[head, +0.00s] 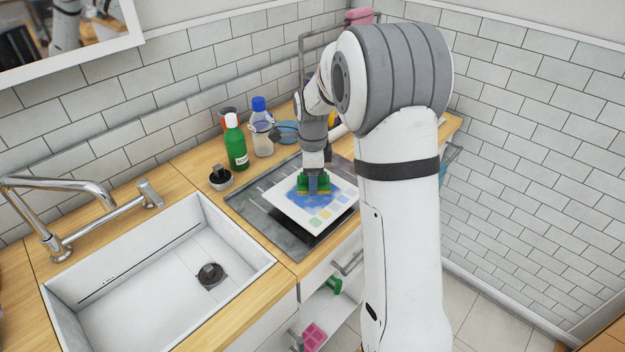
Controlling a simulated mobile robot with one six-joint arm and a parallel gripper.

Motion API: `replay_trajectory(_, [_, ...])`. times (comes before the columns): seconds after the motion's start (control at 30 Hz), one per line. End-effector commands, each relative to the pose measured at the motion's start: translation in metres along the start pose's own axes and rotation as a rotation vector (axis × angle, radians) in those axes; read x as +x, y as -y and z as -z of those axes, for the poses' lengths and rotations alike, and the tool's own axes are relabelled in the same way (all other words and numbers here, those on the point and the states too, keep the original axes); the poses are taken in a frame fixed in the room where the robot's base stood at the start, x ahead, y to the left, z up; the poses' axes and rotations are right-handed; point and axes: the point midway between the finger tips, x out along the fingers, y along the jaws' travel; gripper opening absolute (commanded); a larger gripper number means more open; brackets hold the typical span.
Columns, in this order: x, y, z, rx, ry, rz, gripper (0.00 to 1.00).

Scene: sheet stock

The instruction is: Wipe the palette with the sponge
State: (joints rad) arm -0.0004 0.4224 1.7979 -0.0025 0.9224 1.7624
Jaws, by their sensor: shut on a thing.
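The palette (284,207) is a white board with a blue paint patch and several pale colour squares along its near right side. It lies tilted to the edges of a dark grey tray on the wooden counter. My gripper (313,184) points down over the palette and is shut on the sponge (303,185), which looks green with a yellowish lower edge. The sponge is at the blue patch and appears to touch it. The gripper partly covers the sponge, and my arm hides the right end of the palette area.
The dark tray (254,208) lies right of a white sink (120,300) with a chrome tap (60,215). A green bottle (236,145), a clear bottle with a blue cap (261,130) and a small black-topped pot (220,178) stand behind and left. Tiled walls close the corner.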

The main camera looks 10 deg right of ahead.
Motion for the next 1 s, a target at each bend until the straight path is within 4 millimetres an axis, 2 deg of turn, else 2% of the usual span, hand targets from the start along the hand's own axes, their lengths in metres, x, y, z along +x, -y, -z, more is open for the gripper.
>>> replay_trajectory(0.4, [-0.001, 0.035, 0.002, -0.001, 0.000, 0.000, 0.27])
replay_trajectory(1.0, [0.001, 0.036, 0.000, -0.001, 0.000, 0.000, 0.27])
